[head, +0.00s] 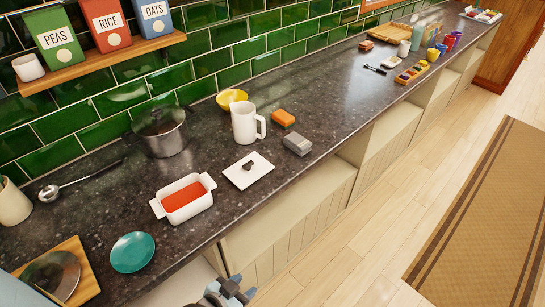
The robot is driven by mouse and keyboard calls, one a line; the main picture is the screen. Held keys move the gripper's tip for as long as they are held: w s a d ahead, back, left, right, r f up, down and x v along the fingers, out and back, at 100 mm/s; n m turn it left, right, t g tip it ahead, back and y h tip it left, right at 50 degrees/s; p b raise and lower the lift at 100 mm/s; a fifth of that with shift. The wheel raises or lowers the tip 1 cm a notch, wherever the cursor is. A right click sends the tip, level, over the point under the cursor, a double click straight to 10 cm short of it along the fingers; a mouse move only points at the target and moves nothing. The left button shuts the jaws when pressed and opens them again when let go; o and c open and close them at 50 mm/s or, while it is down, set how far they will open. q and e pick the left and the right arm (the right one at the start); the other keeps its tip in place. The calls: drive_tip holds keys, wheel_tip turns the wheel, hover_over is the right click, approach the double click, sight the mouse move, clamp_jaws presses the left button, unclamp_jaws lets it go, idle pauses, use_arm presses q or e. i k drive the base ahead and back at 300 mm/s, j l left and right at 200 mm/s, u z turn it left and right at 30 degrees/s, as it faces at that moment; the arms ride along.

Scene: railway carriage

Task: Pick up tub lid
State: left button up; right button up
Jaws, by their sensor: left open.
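A white square lid (260,175) with a dark knob on top lies flat on the dark counter. It is just right of a white tub (207,183) with two side handles and an orange-red filling. The tub is uncovered. My left gripper (238,286) shows at the bottom edge of the head view, in front of the counter and below the lid. It is open and empty, well apart from the lid. Most of my left arm is cut off by the frame. My right gripper is not in view.
A white jug (245,123) and a lidded pot (161,138) stand behind. A teal plate (132,252) lies front left.

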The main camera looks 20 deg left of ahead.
sight(246, 171)
drive_tip(key=i+l+u, duration=0.25)
drive_tip(key=i+l, duration=0.15)
drive_tip(key=i+l+u, duration=0.25)
drive_tip(key=i+l, duration=0.1)
drive_tip(key=l, duration=0.1)
